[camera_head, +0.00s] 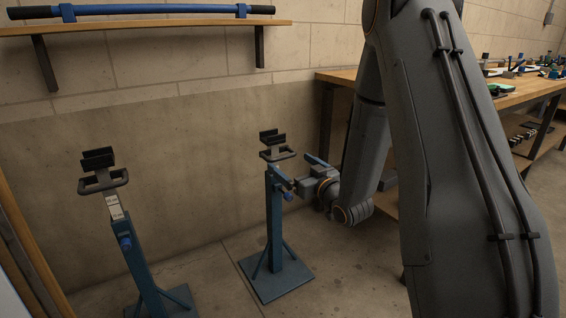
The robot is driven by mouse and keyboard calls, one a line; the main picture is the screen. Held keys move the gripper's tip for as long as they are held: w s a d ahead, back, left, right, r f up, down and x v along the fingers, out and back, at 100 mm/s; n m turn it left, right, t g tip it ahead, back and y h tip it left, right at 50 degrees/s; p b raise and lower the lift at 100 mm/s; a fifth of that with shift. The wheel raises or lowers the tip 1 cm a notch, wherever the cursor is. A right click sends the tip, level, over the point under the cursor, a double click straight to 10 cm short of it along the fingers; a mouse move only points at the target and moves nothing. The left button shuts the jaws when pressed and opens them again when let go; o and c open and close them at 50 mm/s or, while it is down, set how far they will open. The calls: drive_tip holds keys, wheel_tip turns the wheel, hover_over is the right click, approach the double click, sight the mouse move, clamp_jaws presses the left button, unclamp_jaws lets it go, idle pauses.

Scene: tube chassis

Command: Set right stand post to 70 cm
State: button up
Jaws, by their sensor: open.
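The right stand (274,215) is a blue post on a square floor plate, with a black cradle (272,138) and a grey handle loop (279,155) on top. Little of its inner post shows, and I cannot read a height mark on it. My gripper (291,186) is open at the right side of the post's upper end, close to the blue clamp part there. I cannot tell whether it touches. The left stand (143,272) is alike, with a blue knob (125,243) and a pale marked scale (115,206) showing below its handle.
A workbench (522,86) with small parts stands at the right. My arm covers the right middle. Bare floor lies between the stands.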

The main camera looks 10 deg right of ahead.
sight(283, 158)
drive_tip(key=b+x, duration=0.1)
drive_tip(key=x, duration=0.5)
drive_tip(key=c, duration=1.2)
wheel_tip(283, 158, up, 5)
drive_tip(key=p, duration=0.3)
drive_tip(key=shift+r, duration=0.15)
drive_tip(key=o, duration=1.2)
drive_tip(key=shift+d, duration=0.1)
